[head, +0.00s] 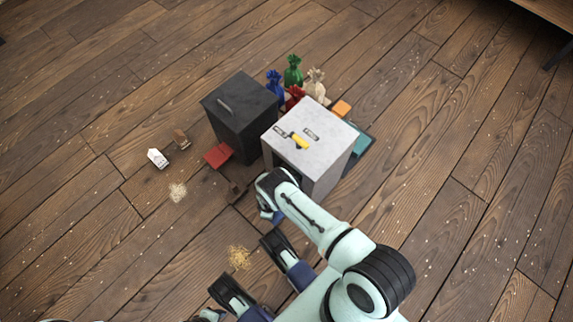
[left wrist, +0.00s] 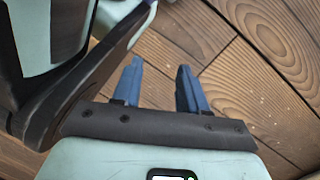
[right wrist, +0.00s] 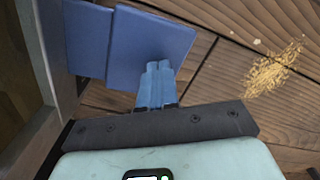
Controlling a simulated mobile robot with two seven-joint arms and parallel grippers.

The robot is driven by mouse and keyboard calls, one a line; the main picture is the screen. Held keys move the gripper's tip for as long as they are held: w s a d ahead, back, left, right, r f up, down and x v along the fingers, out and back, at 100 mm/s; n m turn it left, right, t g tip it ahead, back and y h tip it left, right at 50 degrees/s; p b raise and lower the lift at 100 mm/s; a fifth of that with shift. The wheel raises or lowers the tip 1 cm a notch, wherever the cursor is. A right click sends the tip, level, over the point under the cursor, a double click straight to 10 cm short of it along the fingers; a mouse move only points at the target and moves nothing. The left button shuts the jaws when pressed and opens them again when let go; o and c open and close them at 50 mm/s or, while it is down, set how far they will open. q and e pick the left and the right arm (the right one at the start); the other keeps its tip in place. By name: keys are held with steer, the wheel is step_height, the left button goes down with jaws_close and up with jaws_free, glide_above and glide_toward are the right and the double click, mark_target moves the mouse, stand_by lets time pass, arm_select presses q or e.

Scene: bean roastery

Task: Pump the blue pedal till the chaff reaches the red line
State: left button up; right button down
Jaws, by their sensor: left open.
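The blue pedal (right wrist: 150,42) shows in the right wrist view as a flat blue plate, with a second, darker blue face beside it. My right gripper (right wrist: 158,66) has its fingers together, with the tips over the plate's near edge; I cannot tell whether they touch it. In the head view my right arm covers the front foot of the grey box (head: 318,128), and the pedal is mostly hidden. My left gripper (left wrist: 158,82) is open and empty over bare floor. I cannot make out the red line or a chaff level.
A black box (head: 238,112) with a red pedal (head: 218,155) stands left of the grey box, which has a yellow handle (head: 299,142) on top. Coloured sacks (head: 293,72) stand behind. Chaff piles (head: 178,192) and small blocks (head: 157,158) lie on the floor. Floor at left is mostly clear.

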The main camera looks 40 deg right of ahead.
steer(key=shift+f, duration=0.75)
arm_select(q)
steer(key=shift+s, duration=0.15)
arm_select(e)
steer(key=shift+a, duration=0.1)
steer(key=shift+r+p, duration=0.3)
steer(key=shift+r, duration=0.05)
arm_select(q)
steer(key=w+d+r+t+p, duration=0.1)
steer(key=w+r+t+p, duration=0.2)
steer(key=w+r+p, duration=0.3)
steer(key=w+r, duration=0.3)
steer(key=shift+w+d+m+t, duration=0.2)
steer(key=shift+w+m+t, duration=0.1)
steer(key=shift+w, duration=0.1)
arm_select(e)
step_height(320, 180, up, 8)
steer(key=shift+r, duration=0.2)
